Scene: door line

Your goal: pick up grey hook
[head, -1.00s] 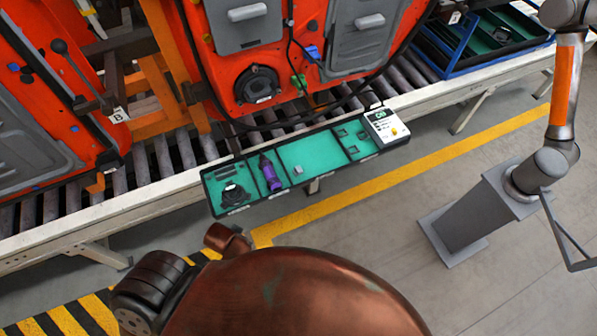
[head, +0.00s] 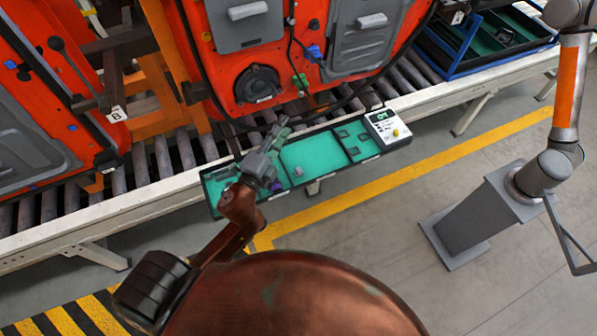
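A small grey piece (head: 298,171), which may be the grey hook, lies in the large middle compartment of the green-lined tray (head: 318,148). It is too small to make out its shape. My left gripper (head: 277,134) is over the left part of the tray, up and to the left of the grey piece and apart from it in the picture. Its fingers point up and right; whether they are open cannot be made out. It hides most of a purple tool and a black item in the left compartments. My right gripper is out of view.
A white box with a display (head: 387,127) sits at the tray's right end. Behind is a roller conveyor (head: 180,152) with orange doors (head: 260,60) and hanging cables. A blue-framed rack (head: 470,40) and a grey-orange robot arm (head: 566,90) stand at right.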

